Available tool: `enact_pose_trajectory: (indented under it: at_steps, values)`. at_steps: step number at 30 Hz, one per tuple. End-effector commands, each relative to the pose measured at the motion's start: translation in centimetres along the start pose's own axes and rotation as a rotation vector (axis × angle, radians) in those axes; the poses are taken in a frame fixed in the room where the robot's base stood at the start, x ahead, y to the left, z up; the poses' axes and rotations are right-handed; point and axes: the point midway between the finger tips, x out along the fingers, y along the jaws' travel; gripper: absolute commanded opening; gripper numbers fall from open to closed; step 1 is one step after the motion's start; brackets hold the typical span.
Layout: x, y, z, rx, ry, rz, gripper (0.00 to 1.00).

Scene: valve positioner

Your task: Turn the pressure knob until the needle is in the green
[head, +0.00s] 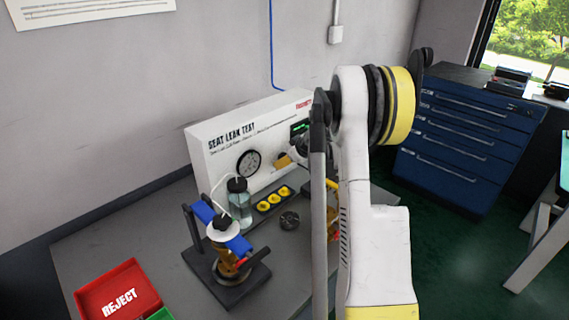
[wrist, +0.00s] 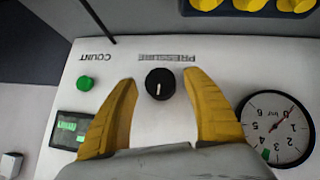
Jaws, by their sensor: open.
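The black pressure knob (wrist: 160,84) with a white pointer line sits on the white panel under the PRESSURE label, which appears upside down in the wrist view. My gripper (wrist: 160,76) is open, its yellow fingers on either side of the knob with visible gaps. The round gauge (wrist: 278,128) is at the right in the wrist view. Its red needle points to the upper right, near the low numbers, away from the green patch at the lower left of the dial. In the head view the gauge (head: 248,163) shows left of my gripper; the knob is hidden there.
The panel also has a green COUNT button (wrist: 85,83) and a green-lit display (wrist: 68,130). On the bench are a tray with yellow round parts (head: 273,199), a bottle (head: 239,203), a clamped valve fixture (head: 226,250) and a red REJECT bin (head: 118,292).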

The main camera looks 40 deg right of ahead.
Motion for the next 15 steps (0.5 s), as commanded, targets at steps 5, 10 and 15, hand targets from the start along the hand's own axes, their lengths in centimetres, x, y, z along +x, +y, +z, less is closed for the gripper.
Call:
enact_pose_trajectory:
  at_steps: [5, 10, 15]
  values:
    - [0.9, -0.01, -0.02, 0.0, 0.0, -0.001, 0.58]
    - [0.88, -0.01, -0.06, 0.001, 0.0, -0.001, 0.58]
    - [0.87, -0.02, -0.06, 0.001, 0.0, -0.001, 0.23]
